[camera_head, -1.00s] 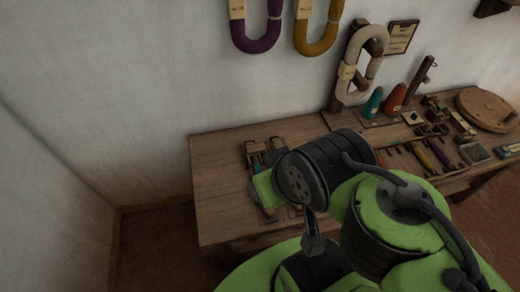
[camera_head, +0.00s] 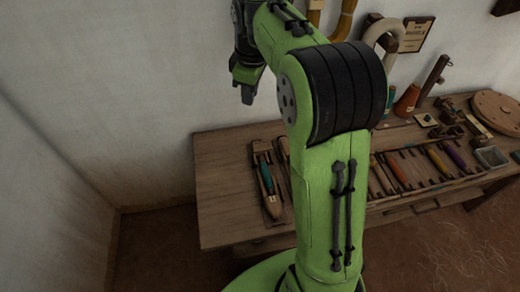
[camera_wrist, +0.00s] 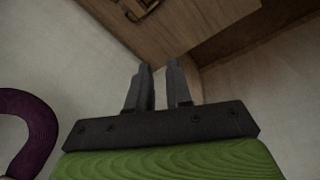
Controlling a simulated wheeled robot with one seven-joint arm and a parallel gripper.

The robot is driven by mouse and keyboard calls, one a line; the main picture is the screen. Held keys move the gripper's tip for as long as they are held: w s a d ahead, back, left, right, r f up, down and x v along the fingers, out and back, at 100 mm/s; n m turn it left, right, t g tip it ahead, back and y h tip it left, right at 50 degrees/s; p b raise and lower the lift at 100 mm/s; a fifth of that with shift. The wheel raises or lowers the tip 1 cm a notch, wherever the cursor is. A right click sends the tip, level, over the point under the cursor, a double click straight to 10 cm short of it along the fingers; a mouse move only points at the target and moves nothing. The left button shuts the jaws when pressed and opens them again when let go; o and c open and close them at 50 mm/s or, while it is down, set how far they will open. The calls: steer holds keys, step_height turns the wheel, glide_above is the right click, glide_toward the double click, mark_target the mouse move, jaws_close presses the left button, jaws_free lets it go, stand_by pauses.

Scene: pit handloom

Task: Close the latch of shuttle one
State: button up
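A wooden shuttle (camera_head: 267,185) with a teal thread winding lies on a dark board at the left end of the bench. A second shuttle (camera_head: 284,150) beside it is mostly hidden behind my arm. I cannot tell which is shuttle one, nor how either latch stands. My gripper (camera_head: 246,92) is raised by the wall, above and behind the shuttles, apart from them. In the wrist view my gripper's two fingers (camera_wrist: 160,72) stand apart with nothing between them. Part of a wooden piece on the bench (camera_wrist: 138,8) shows at the top edge there.
The bench (camera_head: 225,190) is bare at its left end. To the right lie a rack of coloured pirns (camera_head: 440,162), cones (camera_head: 407,100) and a round wooden disc (camera_head: 498,112). A purple skein (camera_wrist: 35,125) hangs at the left of the wrist view.

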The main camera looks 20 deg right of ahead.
steer(key=w+d+f+n+g+b, duration=0.1)
steer(key=w+d+f+n+b, duration=0.2)
steer(key=w+f, duration=0.65)
steer(key=n+g, duration=0.1)
steer(key=n, duration=0.2)
glide_toward(258, 148)
step_height(258, 148, down, 9)
steer(key=b, duration=0.5)
steer(key=shift+w+d+r, duration=0.1)
steer(key=shift+d+r, duration=0.1)
steer(key=shift+c, duration=0.5)
jaws_close()
